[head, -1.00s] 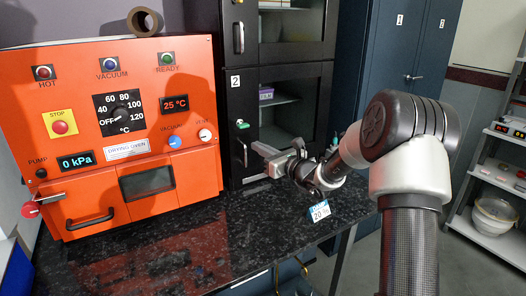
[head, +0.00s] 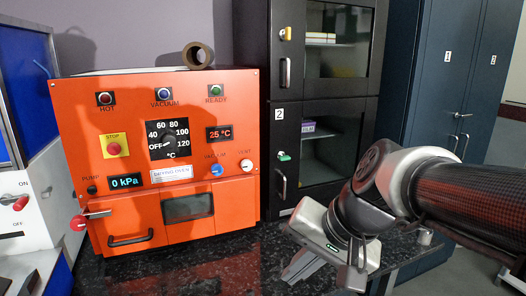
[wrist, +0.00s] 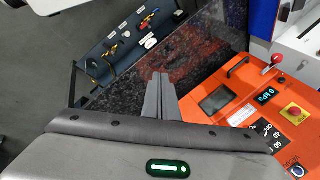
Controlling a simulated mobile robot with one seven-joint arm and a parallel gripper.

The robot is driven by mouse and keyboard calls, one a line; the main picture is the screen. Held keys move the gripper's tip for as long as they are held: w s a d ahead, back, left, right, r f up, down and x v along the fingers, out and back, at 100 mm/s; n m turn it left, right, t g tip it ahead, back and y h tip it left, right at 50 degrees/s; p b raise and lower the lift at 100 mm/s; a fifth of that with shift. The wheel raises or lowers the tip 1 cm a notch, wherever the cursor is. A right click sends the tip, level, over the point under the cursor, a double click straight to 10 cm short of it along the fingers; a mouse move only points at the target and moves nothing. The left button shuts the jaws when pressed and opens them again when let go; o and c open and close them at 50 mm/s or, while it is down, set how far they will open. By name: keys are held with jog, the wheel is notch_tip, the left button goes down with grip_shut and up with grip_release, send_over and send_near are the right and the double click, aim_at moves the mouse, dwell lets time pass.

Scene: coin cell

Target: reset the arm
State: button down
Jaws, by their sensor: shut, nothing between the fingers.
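My gripper (head: 301,266) is low at the right of the head view, over the black speckled counter and in front of the black cabinet. Its two fingers are together with nothing between them; they also show shut in the wrist view (wrist: 160,80), pointing over the counter. The orange drying oven (head: 232,120) stands left of my gripper, apart from it. Its display reads 25 °C and its pressure display reads 0 kPa. The oven also shows at the right of the wrist view (wrist: 238,92).
A black cabinet (head: 322,92) marked 2 with glass doors stands behind my gripper. A white box with an ON/OFF switch (head: 22,202) is at the far left. The counter (head: 225,262) in front of the oven looks clear.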

jog(key=s+d+n+t+h, duration=0.1)
jog(key=s+d+n+h, duration=0.3)
jog(key=s+d, duration=0.3)
notch_tip(320, 180, up, 17)
jog(key=d+p, duration=0.1)
jog(key=p, duration=1.5)
jog(key=shift+w+d+p, duration=0.2)
jog(key=shift+w+p, duration=0.1)
jog(key=shift+f, duration=0.15)
